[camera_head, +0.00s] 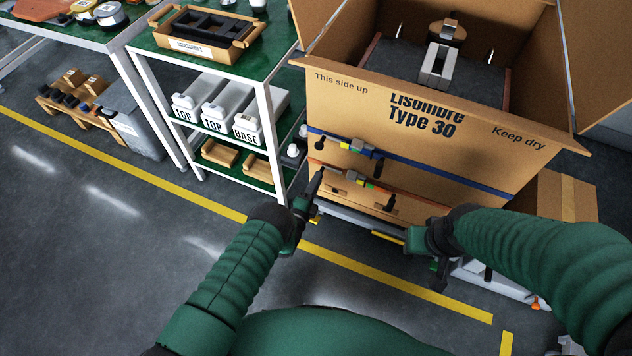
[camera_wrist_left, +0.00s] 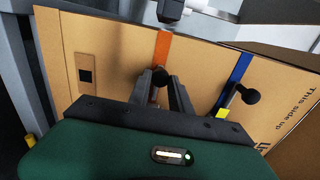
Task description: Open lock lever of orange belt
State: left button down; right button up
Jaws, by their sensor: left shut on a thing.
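The orange belt (camera_head: 400,191) runs around the lower part of the large cardboard box (camera_head: 350,100); it also shows in the left wrist view (camera_wrist_left: 162,48). Its grey buckle (camera_head: 365,183) sits on the box front. My left gripper (camera_head: 318,186) is at the left end of this buckle. In the left wrist view its fingers are shut on the black-knobbed lock lever (camera_wrist_left: 160,76) of the orange belt; the fingers hide much of the lever. My right gripper (camera_head: 440,268) hangs low in front of the box, apart from the belts; its jaw state is unclear.
A blue belt (camera_head: 460,182) with its own buckle (camera_head: 362,148) and black knob lies above the orange one. The box is open and holds a machine (camera_head: 438,62). A white shelf (camera_head: 268,125) with canisters stands close on the left. Floor in front is clear.

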pick_arm(q)
jog(key=shift+s+d+f, duration=0.1)
jog(key=shift+d, duration=0.05)
jog(key=c, duration=1.2)
grip_release()
jog(key=p+v, duration=0.5)
jog(key=v, duration=1.1)
jog(key=shift+s, duration=0.35)
